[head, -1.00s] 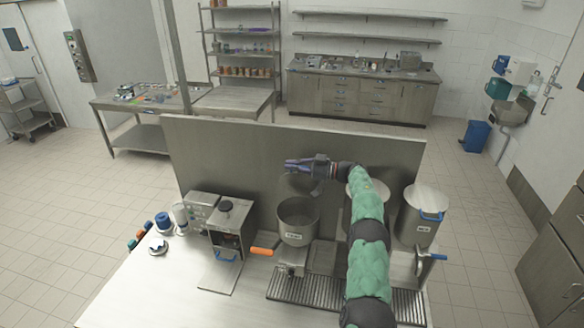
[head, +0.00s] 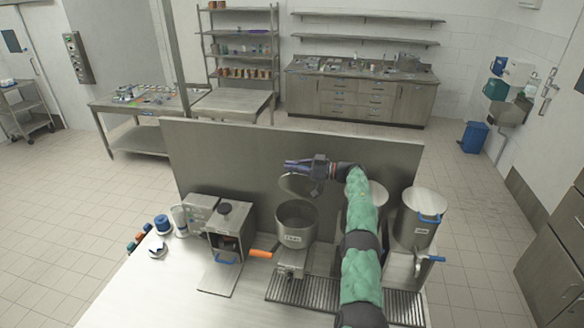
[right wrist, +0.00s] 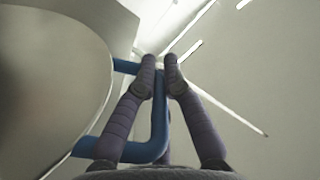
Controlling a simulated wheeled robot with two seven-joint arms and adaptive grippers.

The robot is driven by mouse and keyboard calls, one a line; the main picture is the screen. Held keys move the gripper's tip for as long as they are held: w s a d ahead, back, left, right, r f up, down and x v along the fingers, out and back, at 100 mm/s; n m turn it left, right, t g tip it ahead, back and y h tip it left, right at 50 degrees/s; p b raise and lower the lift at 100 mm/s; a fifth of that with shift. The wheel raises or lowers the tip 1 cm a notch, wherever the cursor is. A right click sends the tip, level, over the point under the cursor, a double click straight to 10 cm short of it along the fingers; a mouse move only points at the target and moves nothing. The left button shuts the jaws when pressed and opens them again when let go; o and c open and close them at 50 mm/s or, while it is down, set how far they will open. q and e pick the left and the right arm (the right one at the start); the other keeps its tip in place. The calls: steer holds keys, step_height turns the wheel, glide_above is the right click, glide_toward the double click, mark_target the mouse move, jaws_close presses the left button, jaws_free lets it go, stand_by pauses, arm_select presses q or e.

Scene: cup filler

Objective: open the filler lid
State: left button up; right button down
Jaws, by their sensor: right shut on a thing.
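The filler pot (head: 295,224) is an open-topped steel pot with a front label, standing at the middle of the counter. Its round lid (head: 297,184) stands raised and tilted up at the pot's back, so the dark inside shows. My right gripper (head: 292,165) is at the raised lid's upper edge. In the right wrist view its fingers (right wrist: 159,72) are closed at the lid's blue handle (right wrist: 160,122), and the lid's grey disc (right wrist: 45,85) fills the left side. The exact finger contact is partly hidden. My left gripper is out of view.
An orange lever (head: 262,253) sticks out left below the pot. A boxy steel machine (head: 229,228) stands to its left. My right arm partly hides a middle pot (head: 378,196); another pot (head: 421,215) is at right. A steel panel (head: 230,165) rises behind.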

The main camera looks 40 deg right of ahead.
steer(key=c, duration=1.3)
jaws_free()
steer(key=shift+v, duration=3.7)
steer(key=shift+s+r, duration=0.1)
steer(key=shift+d, duration=0.1)
